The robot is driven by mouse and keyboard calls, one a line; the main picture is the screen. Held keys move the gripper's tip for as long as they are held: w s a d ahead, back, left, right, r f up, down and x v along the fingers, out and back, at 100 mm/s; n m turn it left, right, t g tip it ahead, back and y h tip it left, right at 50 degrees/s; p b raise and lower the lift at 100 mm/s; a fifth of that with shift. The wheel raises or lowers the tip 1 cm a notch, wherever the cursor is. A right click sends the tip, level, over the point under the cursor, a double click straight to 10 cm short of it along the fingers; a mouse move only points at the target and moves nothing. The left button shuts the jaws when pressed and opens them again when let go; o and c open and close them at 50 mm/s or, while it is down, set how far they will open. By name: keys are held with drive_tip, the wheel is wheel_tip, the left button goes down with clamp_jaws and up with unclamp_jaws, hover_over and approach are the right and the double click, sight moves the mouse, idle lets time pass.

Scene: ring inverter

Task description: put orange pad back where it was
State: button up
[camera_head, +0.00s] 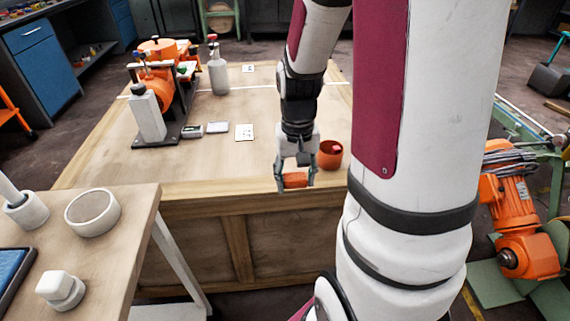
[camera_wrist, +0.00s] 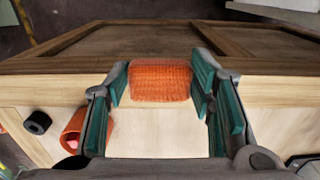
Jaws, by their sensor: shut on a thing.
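The orange pad (camera_head: 294,180) is at the front edge of the wooden table (camera_head: 100,165), between the fingers of my gripper (camera_head: 295,182). In the wrist view the pad (camera_wrist: 160,80) shows as a textured orange block at the table edge, between the green-lined fingertips of my gripper (camera_wrist: 160,85). My gripper points down and is shut on the pad. The head view does not show clearly whether the pad touches the tabletop.
An orange cup (camera_head: 330,154) stands just right of my gripper. A nearer bench (camera_head: 125,215) holds a round dish (camera_head: 92,212). The table's front middle is clear.

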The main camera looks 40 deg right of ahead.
drive_tip(key=b, duration=0.2)
hover_over(286, 168)
drive_tip(key=shift+s+a+f, duration=0.15)
drive_tip(key=shift+s+f, duration=0.05)
drive_tip(key=shift+f, duration=0.35)
drive_tip(key=shift+w+f, duration=0.2)
drive_tip(key=shift+w, duration=0.05)
drive_tip(key=shift+f+b, duration=0.45)
drive_tip(key=shift+f, duration=1.1)
drive_tip(key=shift+f, duration=0.15)
drive_tip(key=o, duration=1)
